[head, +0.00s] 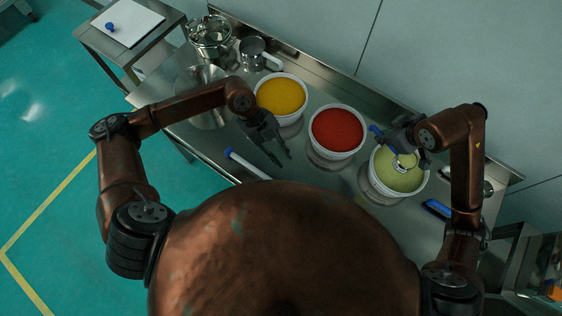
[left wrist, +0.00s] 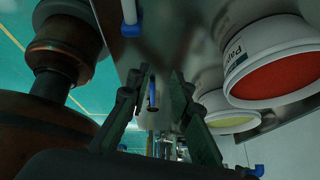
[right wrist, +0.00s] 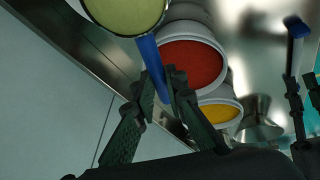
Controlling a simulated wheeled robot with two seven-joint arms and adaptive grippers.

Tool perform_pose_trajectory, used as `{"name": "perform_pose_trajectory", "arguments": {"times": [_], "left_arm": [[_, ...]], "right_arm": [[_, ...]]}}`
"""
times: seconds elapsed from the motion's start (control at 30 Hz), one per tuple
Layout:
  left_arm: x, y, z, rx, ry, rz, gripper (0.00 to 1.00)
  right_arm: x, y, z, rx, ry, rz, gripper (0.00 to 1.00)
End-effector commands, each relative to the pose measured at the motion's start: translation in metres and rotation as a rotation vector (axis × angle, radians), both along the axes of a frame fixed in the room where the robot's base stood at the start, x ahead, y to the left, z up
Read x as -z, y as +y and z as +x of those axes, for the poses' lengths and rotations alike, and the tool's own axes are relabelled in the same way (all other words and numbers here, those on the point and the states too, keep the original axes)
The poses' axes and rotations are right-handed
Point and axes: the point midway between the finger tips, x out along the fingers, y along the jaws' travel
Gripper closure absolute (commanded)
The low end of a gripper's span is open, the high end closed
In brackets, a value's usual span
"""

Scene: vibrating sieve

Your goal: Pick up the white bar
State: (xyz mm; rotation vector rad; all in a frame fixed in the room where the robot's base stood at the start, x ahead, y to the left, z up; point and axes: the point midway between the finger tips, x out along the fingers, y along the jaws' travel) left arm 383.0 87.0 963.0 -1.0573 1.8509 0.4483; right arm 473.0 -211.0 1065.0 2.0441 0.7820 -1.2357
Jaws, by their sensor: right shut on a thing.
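The white bar (head: 250,166) with a blue end lies on the steel table's front edge, left of the middle. Its white part and blue end also show at the top of the left wrist view (left wrist: 129,10), and at the right of the right wrist view (right wrist: 294,58). My left gripper (head: 282,158) is open and empty, pointing down just right of and behind the bar, apart from it. My right gripper (head: 380,134) is shut on the blue handle (right wrist: 151,58) of a scoop over the green-filled bucket (head: 376,185).
A yellow-filled bucket (head: 281,97) and a red-filled bucket (head: 337,131) stand close behind my left gripper. Metal vessels (head: 211,36) stand at the back left. A blue-handled item (head: 438,209) lies at the right. A side table (head: 92,37) holds a white board.

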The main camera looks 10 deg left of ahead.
Motion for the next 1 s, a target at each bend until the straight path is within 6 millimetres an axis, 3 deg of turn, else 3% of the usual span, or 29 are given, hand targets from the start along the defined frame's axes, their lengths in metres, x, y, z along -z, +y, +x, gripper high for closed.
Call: {"name": "perform_pose_trajectory", "arguments": {"times": [0.03, 0.1, 0.2, 0.3, 0.4, 0.57, 0.8, 1.0], "left_arm": [[0.007, 0.028, 0.009, -0.019, 0.001, 0.111, 0.8], [0.014, 0.064, 0.017, -0.052, 0.009, 0.253, 0.8], [0.016, 0.108, 0.027, -0.103, 0.016, 0.418, 0.8], [0.014, 0.138, 0.034, -0.146, 0.016, 0.53, 0.8], [0.012, 0.157, 0.038, -0.175, 0.019, 0.596, 0.8], [0.025, 0.166, 0.036, -0.188, 0.024, 0.627, 0.8], [0.064, 0.168, 0.028, -0.186, 0.023, 0.623, 0.8], [0.078, 0.169, 0.026, -0.186, 0.02, 0.621, 0.8]], "right_arm": [[0.0, 0.0, 0.0, 0.0, 0.0, 0.0, 1.0], [0.0, 0.0, 0.0, 0.0, 0.0, 0.0, 1.0], [0.0, 0.0, 0.0, 0.0, 0.0, 0.0, 1.0], [0.0, 0.0, 0.0, 0.0, 0.0, 0.0, 1.0], [0.0, 0.0, 0.0, 0.0, 0.0, 0.0, 1.0], [-0.001, 0.0, 0.0, 0.0, -0.001, -0.001, 1.0], [-0.004, 0.0, 0.0, 0.0, -0.001, 0.0, 1.0], [-0.005, 0.0, 0.0, 0.0, -0.001, 0.0, 1.0]]}}
